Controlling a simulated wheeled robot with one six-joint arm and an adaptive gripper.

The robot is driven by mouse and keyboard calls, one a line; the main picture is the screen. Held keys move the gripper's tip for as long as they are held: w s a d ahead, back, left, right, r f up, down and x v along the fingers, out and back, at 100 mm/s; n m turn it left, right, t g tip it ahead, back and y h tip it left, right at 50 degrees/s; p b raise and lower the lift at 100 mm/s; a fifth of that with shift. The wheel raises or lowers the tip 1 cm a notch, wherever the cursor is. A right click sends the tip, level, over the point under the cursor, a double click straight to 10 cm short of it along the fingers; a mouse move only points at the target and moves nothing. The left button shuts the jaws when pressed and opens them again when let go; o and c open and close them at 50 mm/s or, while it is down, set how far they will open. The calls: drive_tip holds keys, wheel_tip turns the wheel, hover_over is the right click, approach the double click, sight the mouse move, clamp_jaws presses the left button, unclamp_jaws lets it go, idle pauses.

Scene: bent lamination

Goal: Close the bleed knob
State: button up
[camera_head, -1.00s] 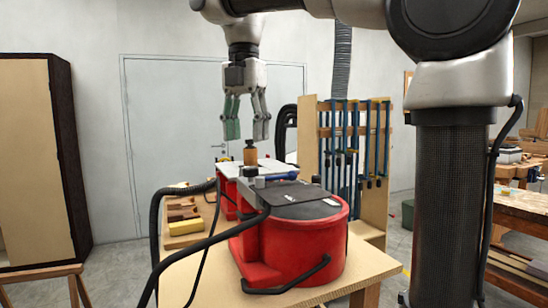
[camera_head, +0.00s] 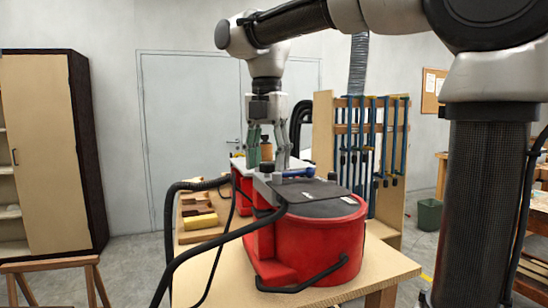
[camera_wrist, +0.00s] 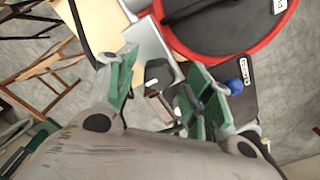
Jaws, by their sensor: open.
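My gripper (camera_head: 268,160) is open and points down over the top of the red machine (camera_head: 318,245). Its green-padded fingers stand on either side of a small brown, dark-topped fitting (camera_head: 266,150) in the head view; I cannot tell whether they touch it. In the wrist view my gripper (camera_wrist: 162,72) has a dark knob-like part (camera_wrist: 158,72) between its fingers. I cannot tell for certain which part is the bleed knob. A blue handle (camera_head: 298,172) lies just right of the fingers; its blue end (camera_wrist: 235,86) shows beside the right finger in the wrist view.
The machine stands on a wooden table (camera_head: 385,262). Black hoses (camera_head: 185,245) loop along its left side. Wooden and yellow blocks (camera_head: 200,221) lie behind left. A rack of blue clamps (camera_head: 372,150) stands behind right.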

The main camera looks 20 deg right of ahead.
drive_tip(key=c, duration=1)
